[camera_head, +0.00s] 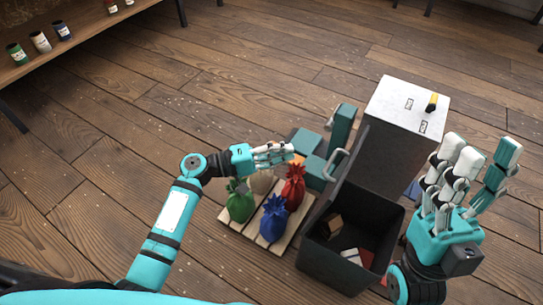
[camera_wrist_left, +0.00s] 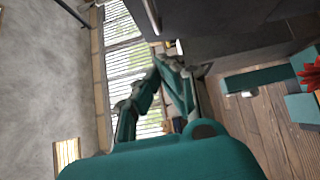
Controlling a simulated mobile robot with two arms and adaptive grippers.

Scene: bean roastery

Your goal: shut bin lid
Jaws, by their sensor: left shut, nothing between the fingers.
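The dark bin (camera_head: 312,262) stands open on the floor, with a few small items inside. Its dark lid (camera_head: 352,165) stands raised at the bin's left back side, with a pale bar handle (camera_head: 335,164) on its outer face. My left gripper (camera_head: 290,153) is left of the lid, apart from it, above the cloth bags; its fingers are together and empty. Its fingers also show in the left wrist view (camera_wrist_left: 178,88), near a large dark surface I cannot identify for certain. My right gripper (camera_head: 472,165) is right of the bin, fingers spread and pointing up, empty.
Green (camera_head: 240,203), blue (camera_head: 273,220) and red (camera_head: 293,187) bags sit on a slatted pallet (camera_head: 230,219) left of the bin. Teal boxes (camera_head: 306,141) stand behind them. A white-topped cabinet (camera_head: 390,95) stands behind the bin.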

